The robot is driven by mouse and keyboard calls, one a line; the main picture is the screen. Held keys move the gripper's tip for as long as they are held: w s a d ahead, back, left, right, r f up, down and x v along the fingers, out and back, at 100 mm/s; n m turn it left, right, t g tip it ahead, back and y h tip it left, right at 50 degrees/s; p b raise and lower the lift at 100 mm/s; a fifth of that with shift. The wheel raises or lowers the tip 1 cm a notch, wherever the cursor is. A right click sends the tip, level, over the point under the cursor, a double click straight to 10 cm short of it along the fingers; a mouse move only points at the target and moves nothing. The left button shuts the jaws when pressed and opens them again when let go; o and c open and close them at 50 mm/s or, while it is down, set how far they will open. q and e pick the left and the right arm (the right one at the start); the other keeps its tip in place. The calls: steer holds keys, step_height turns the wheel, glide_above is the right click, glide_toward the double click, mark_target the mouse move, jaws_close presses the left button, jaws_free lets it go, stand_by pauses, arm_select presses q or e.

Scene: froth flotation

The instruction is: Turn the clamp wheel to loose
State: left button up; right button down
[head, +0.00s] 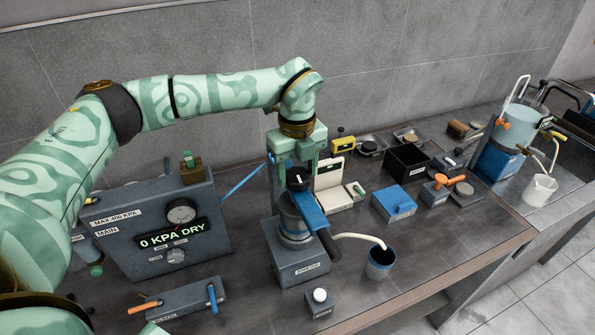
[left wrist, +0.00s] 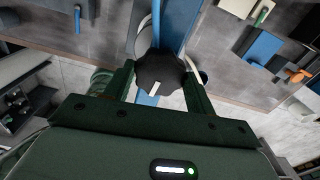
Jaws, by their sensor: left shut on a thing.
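The clamp wheel (left wrist: 168,70) is a dark lobed knob with a white pointer mark, seen close in the left wrist view. In the head view the wheel (head: 297,180) sits on top of the filter press (head: 296,265), above a blue bar. My left gripper (head: 295,165) reaches down over it from above. Its two green fingers stand on either side of the wheel in the left wrist view (left wrist: 160,78), shut on it. The white mark points toward the gripper's palm in that view. My right gripper is not in view.
A panel (head: 150,235) reading "0 KPA DRY" with a dial gauge stands left of the press. A pale hose runs from the press to a small cup (head: 381,263). Blue (head: 394,205) and black (head: 406,163) boxes stand to the right.

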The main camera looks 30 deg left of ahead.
mark_target(296, 174)
arm_select(q)
steer(key=shift+w+r+n, duration=0.15)
steer(key=shift+r+n, duration=0.05)
steer(key=shift+n, duration=0.5)
steer(key=o, duration=0.8)
steer(key=shift+a, duration=0.1)
steer(key=shift+c, duration=0.2)
steer(key=shift+o, duration=1.2)
steer(key=shift+f, duration=0.1)
step_height(296, 174, up, 16)
steer(key=b, duration=0.1)
steer(key=shift+r, duration=0.2)
steer(key=shift+f, duration=0.1)
